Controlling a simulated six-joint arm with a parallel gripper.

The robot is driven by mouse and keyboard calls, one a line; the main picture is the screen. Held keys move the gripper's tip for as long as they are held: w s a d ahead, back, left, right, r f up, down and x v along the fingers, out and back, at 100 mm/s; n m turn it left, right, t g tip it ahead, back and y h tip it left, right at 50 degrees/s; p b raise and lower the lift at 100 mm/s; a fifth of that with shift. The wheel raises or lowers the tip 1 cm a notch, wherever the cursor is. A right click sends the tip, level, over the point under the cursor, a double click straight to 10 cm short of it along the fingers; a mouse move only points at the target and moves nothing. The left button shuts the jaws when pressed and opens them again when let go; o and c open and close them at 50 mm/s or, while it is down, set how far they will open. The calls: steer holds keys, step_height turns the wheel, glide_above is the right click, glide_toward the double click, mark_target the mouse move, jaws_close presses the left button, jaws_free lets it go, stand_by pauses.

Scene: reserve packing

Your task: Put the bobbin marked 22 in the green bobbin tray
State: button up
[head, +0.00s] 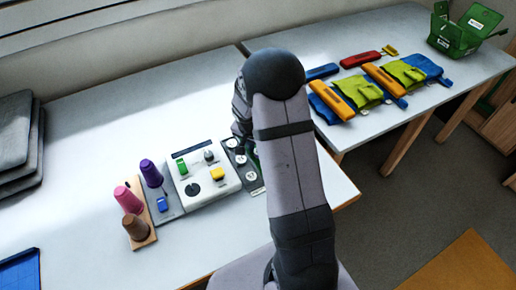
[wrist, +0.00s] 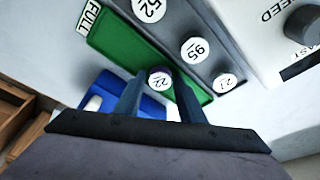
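The bobbin marked 22 (wrist: 159,78) has a white round top and sits between the two fingertips of my gripper (wrist: 158,84) in the wrist view. The fingers appear shut on its sides. It is over the green bobbin tray (wrist: 118,41), a long narrow green tray with a FULL label at one end. I cannot tell how high the bobbin is above the tray floor. In the head view my arm hides most of the tray, the bobbin and my fingertips.
A grey rack (wrist: 212,69) beside the tray holds bobbins marked 52 (wrist: 150,9), 95 (wrist: 195,49) and one like 27 (wrist: 225,83). A white control box (head: 203,173) stands left of the rack. Thread cones (head: 130,200) stand farther left. A blue object (wrist: 105,105) lies beyond the tray.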

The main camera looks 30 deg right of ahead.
steer(key=shift+r, duration=0.2)
steer(key=shift+a+r, duration=0.15)
steer(key=shift+r, duration=0.4)
steer(key=b+v, duration=0.2)
steer(key=v, duration=0.9)
steer(key=s+a+f+n+y, duration=0.1)
steer(key=s+a+n, duration=0.4)
steer(key=s, duration=0.4)
steer(key=s+a+f+n+g+y, duration=0.1)
steer(key=s+a+f+n, duration=0.1)
steer(key=s+a+n, duration=0.4)
steer(key=s, duration=0.4)
steer(key=shift+s+a+g, duration=0.2)
steer(key=shift+s+g, duration=0.05)
steer(key=shift+g, duration=0.05)
steer(key=shift+f, duration=0.1)
step_height(320, 180, up, 2)
steer(key=p, duration=0.2)
steer(key=shift+p, duration=0.4)
